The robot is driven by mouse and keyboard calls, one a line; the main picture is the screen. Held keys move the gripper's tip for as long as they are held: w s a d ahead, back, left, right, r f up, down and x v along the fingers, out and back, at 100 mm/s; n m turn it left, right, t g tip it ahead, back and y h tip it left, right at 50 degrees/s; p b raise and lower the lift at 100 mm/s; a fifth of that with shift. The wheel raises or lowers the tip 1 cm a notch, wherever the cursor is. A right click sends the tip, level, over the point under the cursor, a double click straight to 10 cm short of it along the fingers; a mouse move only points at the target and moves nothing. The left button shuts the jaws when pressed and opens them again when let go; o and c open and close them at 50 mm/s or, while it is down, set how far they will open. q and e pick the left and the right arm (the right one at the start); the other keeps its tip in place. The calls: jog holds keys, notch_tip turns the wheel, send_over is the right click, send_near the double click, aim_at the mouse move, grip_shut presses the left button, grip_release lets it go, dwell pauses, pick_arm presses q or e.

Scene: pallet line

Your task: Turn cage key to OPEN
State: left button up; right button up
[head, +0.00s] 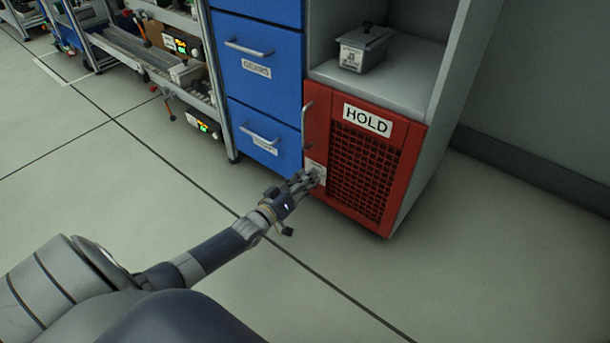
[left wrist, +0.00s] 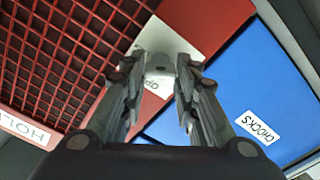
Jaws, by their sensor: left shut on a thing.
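The red cage door (head: 368,165) carries a HOLD label (head: 367,120) and a dark mesh panel. My left gripper (head: 309,179) is at the door's left edge, at the pale lock plate (head: 315,168). In the left wrist view the gripper (left wrist: 160,75) is shut on a small grey key (left wrist: 158,62) in front of the white plate (left wrist: 165,35). Part of the plate's lettering shows, but the fingers and key hide the rest. Which way the key points I cannot tell. My right gripper is not in view.
Blue drawers (head: 258,75) with bar handles stand left of the cage. A vertical handle (head: 307,122) is on the door above the plate. A lidded grey box (head: 364,47) sits on the shelf above. The floor (head: 440,270) in front is clear.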

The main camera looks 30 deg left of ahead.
pick_arm(q)
jog(key=n, duration=1.1)
jog(key=shift+a+f, duration=0.1)
jog(key=shift+f, duration=0.1)
dwell(0.5)
jog(key=o, duration=1.1)
jog(key=shift+c, duration=0.2)
jog(key=s, duration=1.2)
jog(key=shift+a, duration=0.45)
